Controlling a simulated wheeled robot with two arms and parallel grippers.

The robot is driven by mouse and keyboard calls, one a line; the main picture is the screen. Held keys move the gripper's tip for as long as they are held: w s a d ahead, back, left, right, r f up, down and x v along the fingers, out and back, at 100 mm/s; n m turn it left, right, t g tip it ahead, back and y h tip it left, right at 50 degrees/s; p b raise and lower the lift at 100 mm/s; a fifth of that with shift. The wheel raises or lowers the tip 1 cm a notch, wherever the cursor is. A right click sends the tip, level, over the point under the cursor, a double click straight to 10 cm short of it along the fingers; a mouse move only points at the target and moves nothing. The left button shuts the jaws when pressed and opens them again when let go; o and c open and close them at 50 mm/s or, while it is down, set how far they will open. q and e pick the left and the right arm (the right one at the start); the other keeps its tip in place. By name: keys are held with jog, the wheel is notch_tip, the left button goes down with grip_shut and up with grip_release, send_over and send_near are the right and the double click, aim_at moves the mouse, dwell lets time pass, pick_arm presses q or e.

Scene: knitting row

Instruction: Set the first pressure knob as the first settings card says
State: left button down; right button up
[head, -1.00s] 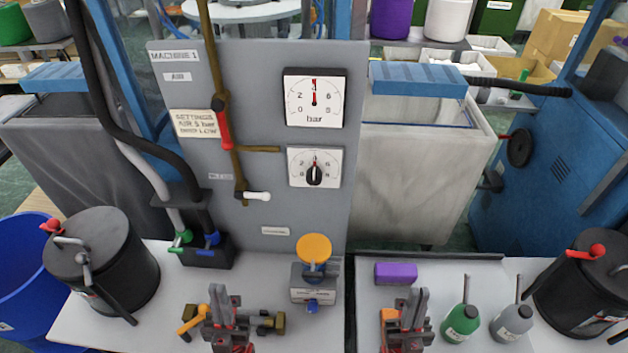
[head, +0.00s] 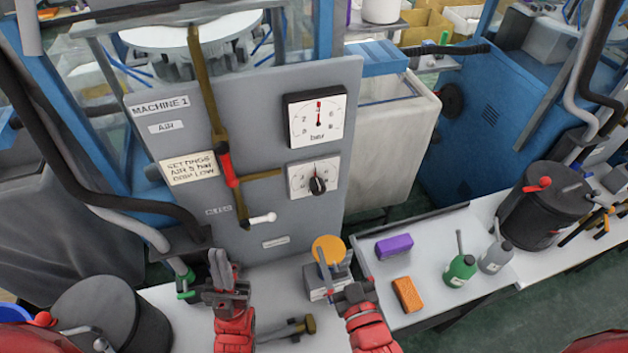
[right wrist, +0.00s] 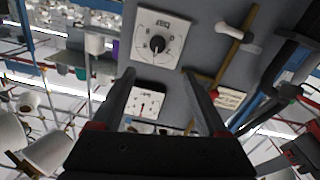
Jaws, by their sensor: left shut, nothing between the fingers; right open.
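The first pressure knob (head: 318,185) is black, on a white dial (head: 301,181) on the grey Machine 1 panel. Its pointer looks roughly upward, near the middle of the scale. Above it, the bar gauge (head: 317,117) has its red needle near the top, around 4. The settings card (head: 188,168) at left reads air 5 bar, drip low. My right gripper (head: 338,270) is open, below the knob and apart from it. The right wrist view shows the knob (right wrist: 157,44) upside down beyond the open fingers (right wrist: 163,95). My left gripper (head: 220,262) is shut and empty, low in front of the panel.
A red-handled valve (head: 228,168) and a white-tipped lever (head: 262,218) are left of the dial. A yellow-topped unit (head: 328,248) stands close to my right gripper. A purple block (head: 394,246), an orange block (head: 407,294) and bottles (head: 460,270) are at right.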

jog(key=w, duration=0.1)
jog(key=b, duration=0.3)
send_near(319, 192)
jog(key=p+x, duration=0.4)
jog(key=x, duration=0.5)
jog(key=shift+w+r, duration=0.15)
jog(key=shift+w, duration=0.05)
jog(key=shift+w+a+p, duration=0.2)
jog(key=shift+w+p, duration=0.2)
jog(key=shift+w, duration=0.15)
jog(key=shift+c, duration=0.4)
grip_shut()
